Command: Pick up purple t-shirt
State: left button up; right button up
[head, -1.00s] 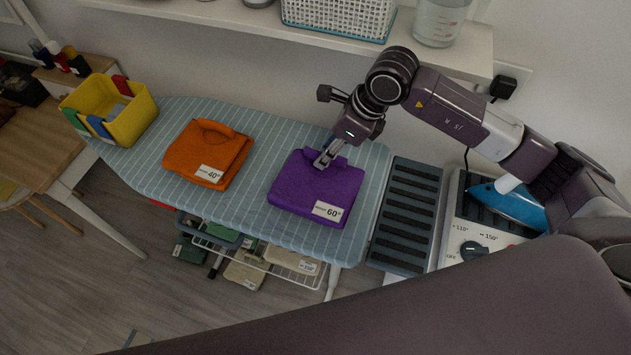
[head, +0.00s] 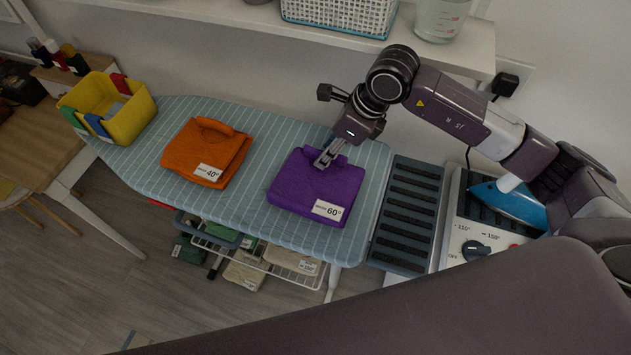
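The purple t-shirt (head: 305,190) lies folded on the right part of the striped ironing board, with a white "60°" label at its front right corner. My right gripper (head: 325,161) points down at the far edge of the purple t-shirt, by its collar. Its fingers look close together at the collar. I cannot tell whether they hold the fabric, as the fingertips are small and partly hidden. My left gripper is not in view.
A folded orange t-shirt (head: 203,152) with a "40°" label lies left on the ironing board (head: 262,145). A yellow bin (head: 132,119) stands at its left end. A blue iron (head: 512,203) rests on a station at right. A shelf (head: 225,14) runs along the wall behind.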

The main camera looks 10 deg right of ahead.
grip_shut()
jog(key=shift+r, duration=0.15)
dwell(0.4)
